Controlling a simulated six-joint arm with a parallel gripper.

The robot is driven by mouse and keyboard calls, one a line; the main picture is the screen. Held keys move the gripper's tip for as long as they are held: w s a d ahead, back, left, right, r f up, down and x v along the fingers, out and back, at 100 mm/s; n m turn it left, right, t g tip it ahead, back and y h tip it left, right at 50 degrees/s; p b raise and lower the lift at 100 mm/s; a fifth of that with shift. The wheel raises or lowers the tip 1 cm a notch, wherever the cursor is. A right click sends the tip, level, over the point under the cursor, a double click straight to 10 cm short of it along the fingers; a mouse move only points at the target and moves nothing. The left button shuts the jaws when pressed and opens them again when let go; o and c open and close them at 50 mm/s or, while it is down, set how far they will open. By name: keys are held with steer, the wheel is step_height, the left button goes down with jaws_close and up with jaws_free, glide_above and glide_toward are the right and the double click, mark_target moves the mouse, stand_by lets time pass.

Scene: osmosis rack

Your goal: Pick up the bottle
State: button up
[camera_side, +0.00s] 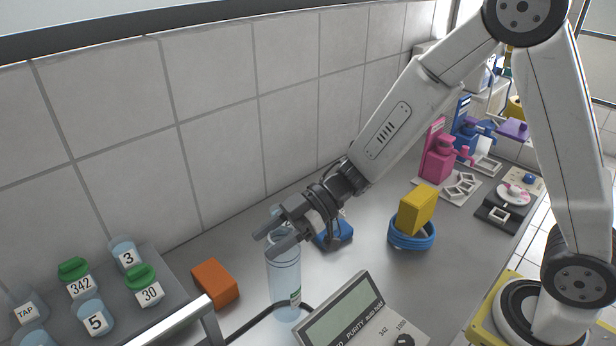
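A tall, clear bluish bottle (285,282) stands upright on the grey counter, left of the meter. A small green and white label shows low on its side. My gripper (267,241) reaches over from the right at the bottle's upper end. Its two dark fingers are apart, with the top of the bottle between or just behind them. The fingers hide part of the bottle's top, and I cannot tell whether they touch it.
A purity meter (345,318) and a dark cable lie close to the bottle's base. An orange block (215,283) is left of it, and a blue object (336,236) is behind. A yellow block (417,209) sits on a blue ring (411,234). Several labelled bottles (93,318) stand at left.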

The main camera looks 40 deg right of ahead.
jaws_close()
steer(key=shift+r, duration=0.2)
steer(key=shift+r, duration=4.85)
